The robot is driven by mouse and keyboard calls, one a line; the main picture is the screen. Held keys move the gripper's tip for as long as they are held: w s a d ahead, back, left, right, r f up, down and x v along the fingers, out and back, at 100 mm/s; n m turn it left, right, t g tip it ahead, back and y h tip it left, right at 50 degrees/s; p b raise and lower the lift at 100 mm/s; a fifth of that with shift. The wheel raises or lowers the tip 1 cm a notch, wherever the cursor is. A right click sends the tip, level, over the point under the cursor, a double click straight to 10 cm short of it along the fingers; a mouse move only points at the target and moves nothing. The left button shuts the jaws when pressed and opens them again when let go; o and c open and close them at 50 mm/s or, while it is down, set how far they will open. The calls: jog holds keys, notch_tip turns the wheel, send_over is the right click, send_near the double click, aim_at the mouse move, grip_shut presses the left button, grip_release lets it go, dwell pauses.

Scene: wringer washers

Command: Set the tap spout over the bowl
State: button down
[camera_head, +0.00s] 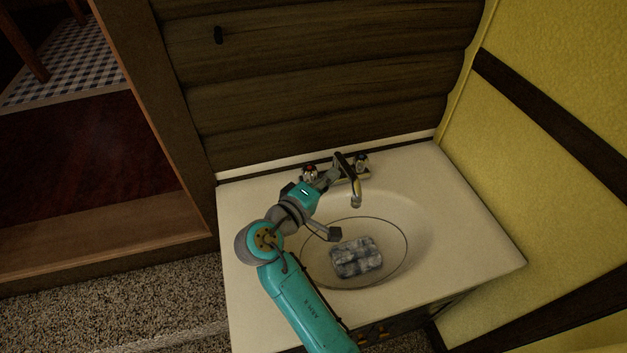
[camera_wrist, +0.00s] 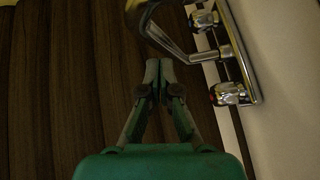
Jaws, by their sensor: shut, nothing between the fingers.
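The chrome tap (camera_head: 350,178) stands at the back of the sink. Its spout points forward, and its tip shows at the back part of the bowl (camera_head: 392,262) in the head view. The spout also shows at the top of the wrist view (camera_wrist: 172,42). My gripper (camera_head: 334,174) is shut and empty, just left of the spout. In the wrist view the closed fingertips (camera_wrist: 158,66) lie just below the spout in the picture; I cannot tell whether they touch it.
A red-marked tap knob (camera_head: 309,170) is close to my gripper, and a blue-marked knob (camera_head: 362,160) stands right of the spout. A grey mottled block (camera_head: 356,257) lies in the bowl. A dark plank wall (camera_head: 320,90) rises behind; the counter's right side (camera_head: 465,225) is clear.

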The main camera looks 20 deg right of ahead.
jog(key=shift+s+d+f, duration=0.1)
jog(key=shift+d+f, duration=0.05)
jog(key=shift+d, duration=0.45)
jog(key=shift+s+d, duration=0.2)
jog(key=shift+d, duration=0.65)
